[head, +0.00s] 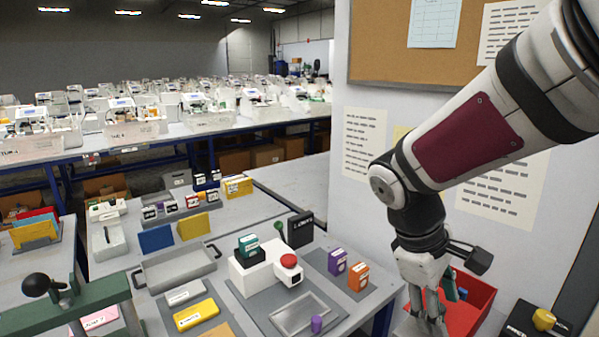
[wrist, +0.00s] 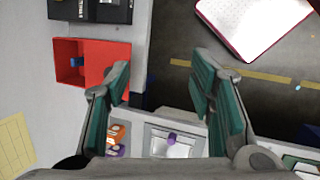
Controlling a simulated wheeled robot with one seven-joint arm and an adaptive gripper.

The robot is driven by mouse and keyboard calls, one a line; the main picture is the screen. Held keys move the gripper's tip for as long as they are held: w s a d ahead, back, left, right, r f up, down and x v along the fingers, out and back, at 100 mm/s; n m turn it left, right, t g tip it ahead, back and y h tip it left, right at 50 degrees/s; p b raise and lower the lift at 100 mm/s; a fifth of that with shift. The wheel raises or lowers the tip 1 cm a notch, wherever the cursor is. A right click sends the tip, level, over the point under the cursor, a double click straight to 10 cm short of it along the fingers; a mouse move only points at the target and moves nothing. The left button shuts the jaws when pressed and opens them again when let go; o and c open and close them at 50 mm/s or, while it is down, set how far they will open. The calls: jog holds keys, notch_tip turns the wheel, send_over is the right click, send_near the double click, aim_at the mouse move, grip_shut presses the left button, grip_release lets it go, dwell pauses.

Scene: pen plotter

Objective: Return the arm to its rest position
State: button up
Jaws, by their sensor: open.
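My gripper (head: 430,318) hangs pointing down at the right of the head view, beside the red bin at the bench's right end. In the wrist view my gripper (wrist: 162,78) shows two teal-padded fingers spread wide apart, with nothing between them. The arm reaches in from the upper right, in front of the wall panel. The fingertips are partly cut off at the lower edge of the head view.
A red bin (head: 478,300) is close by my gripper; it also shows in the wrist view (wrist: 68,48). A white device with a red button (head: 289,260), an orange block (head: 358,277) and a purple block (head: 337,262) stand left. A wall panel with corkboard (head: 385,65) rises behind.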

jog(key=s+a+r+m+t+y, duration=0.3)
jog(key=s+r+m, duration=0.5)
jog(key=s, duration=0.3)
jog(key=t+y, duration=0.1)
jog(key=t, duration=0.1)
jog(key=shift+s+r+t+y, duration=0.2)
jog(key=shift+r+t+y, duration=0.05)
jog(key=shift+t+y, duration=0.05)
dwell(0.4)
